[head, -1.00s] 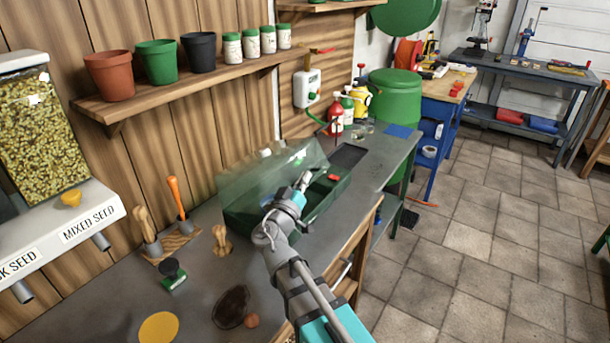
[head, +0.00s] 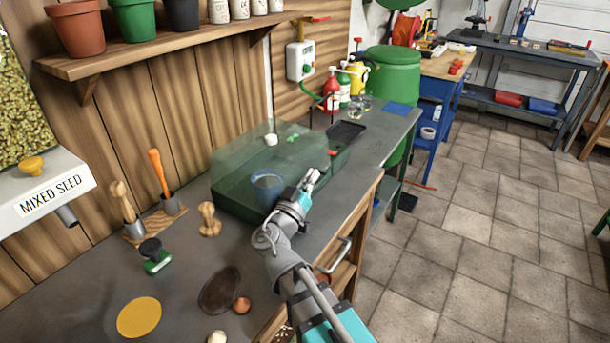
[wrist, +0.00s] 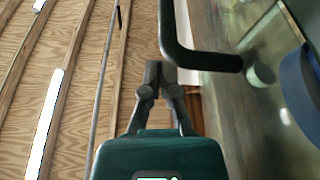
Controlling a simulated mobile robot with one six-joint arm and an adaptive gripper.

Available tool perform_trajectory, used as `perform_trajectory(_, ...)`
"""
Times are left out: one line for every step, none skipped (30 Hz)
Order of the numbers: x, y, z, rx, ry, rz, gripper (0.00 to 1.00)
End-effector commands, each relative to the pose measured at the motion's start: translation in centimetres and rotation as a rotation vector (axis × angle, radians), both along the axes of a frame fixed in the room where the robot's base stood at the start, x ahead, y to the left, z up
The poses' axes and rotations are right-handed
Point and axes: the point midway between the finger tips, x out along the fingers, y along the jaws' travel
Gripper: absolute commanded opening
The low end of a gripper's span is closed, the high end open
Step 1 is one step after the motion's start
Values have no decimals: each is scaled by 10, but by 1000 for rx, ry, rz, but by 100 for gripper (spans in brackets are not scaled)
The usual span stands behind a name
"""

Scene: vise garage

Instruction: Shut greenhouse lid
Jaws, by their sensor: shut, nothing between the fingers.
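The greenhouse (head: 232,203) is a low green box on the grey bench in the head view. Its clear, greenish lid (head: 240,158) now lies low over the base; I cannot tell whether its edge is fully seated. A blue pot (head: 267,190) shows at its near side, and its blue side shows at the right of the wrist view (wrist: 300,85). My gripper (head: 312,176) is shut and empty, at the box's near right side. In the wrist view its closed fingertips (wrist: 159,68) are beside a dark bent bar (wrist: 205,60); contact is unclear.
A black tray (head: 346,133) and bottles (head: 332,92) stand beyond the greenhouse. Wooden-handled tools (head: 124,204), a stamp (head: 155,256) and a yellow disc (head: 139,317) are on the near bench. A shelf with pots (head: 76,29) hangs above.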

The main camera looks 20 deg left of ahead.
Motion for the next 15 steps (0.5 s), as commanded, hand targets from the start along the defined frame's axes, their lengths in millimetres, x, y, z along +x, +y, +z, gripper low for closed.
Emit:
perform_trajectory(-1,2,0,0,0,3,0)
perform_trajectory(-2,2,0,1,0,5,0)
perform_trajectory(-2,3,0,0,0,5,0)
perform_trajectory(-3,4,0,1,0,8,0)
perform_trajectory(-3,5,0,0,0,9,0)
perform_trajectory(-4,6,0,0,0,10,0)
perform_trajectory(-4,6,0,1,0,11,0)
perform_trajectory(-5,7,0,0,0,12,0)
perform_trajectory(-5,8,0,0,0,13,0)
perform_trajectory(-5,8,0,-1,0,14,0)
perform_trajectory(-6,8,0,0,0,15,0)
perform_trajectory(-6,8,1,0,0,15,0)
perform_trajectory(-6,9,1,0,0,15,0)
perform_trajectory(-6,8,2,0,0,15,0)
perform_trajectory(-6,8,3,0,0,15,0)
